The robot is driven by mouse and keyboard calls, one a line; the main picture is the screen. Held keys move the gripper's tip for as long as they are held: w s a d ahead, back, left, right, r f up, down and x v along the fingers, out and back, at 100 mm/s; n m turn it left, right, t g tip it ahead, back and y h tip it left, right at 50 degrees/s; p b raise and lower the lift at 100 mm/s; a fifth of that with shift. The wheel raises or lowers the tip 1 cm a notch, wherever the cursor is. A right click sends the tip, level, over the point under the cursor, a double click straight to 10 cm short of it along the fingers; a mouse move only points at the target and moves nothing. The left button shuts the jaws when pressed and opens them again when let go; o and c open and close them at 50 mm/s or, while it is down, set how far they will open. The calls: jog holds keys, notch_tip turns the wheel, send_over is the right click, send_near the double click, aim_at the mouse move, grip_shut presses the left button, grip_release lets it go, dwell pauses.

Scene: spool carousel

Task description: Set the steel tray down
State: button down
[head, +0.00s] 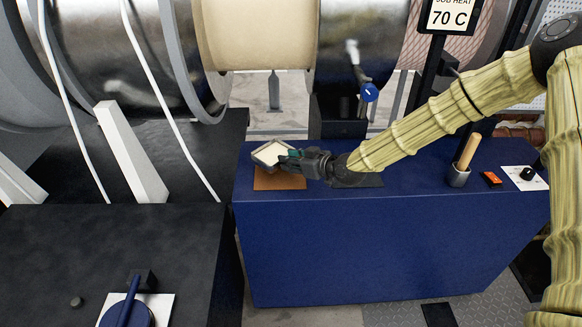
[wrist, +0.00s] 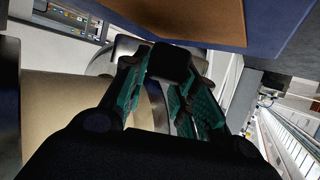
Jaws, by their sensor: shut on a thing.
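The steel tray (head: 270,152), a small shallow dish with a pale inside and grey rim, is at the left end of the blue bench (head: 390,240). My gripper (head: 288,162) is shut on its right side. The tray is over the orange-brown mat (head: 279,182), and I cannot tell whether it touches it. In the wrist view, my gripper's teal fingers (wrist: 165,95) have a dark block between their tips, and the tray cannot be made out clearly. The brown surface of the mat (wrist: 190,18) shows at the top there.
A dark mat (head: 358,181) lies under my wrist. To the right stand a cup with a wooden-handled tool (head: 465,155), a small red-orange box (head: 491,178) and a white plate with a black knob (head: 525,177). A blue valve knob (head: 369,92) and large spools are behind.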

jog(key=shift+w+f+p, duration=0.2)
jog(key=shift+f+p, duration=0.45)
jog(key=shift+f, duration=1.1)
jog(key=shift+f, duration=0.2)
jog(key=c, duration=1.1)
grip_release()
jog(key=shift+r, duration=0.25)
jog(key=b+v, duration=0.2)
jog(key=v, duration=1)
jog(key=shift+a+b, duration=0.1)
jog(key=shift+b, duration=0.2)
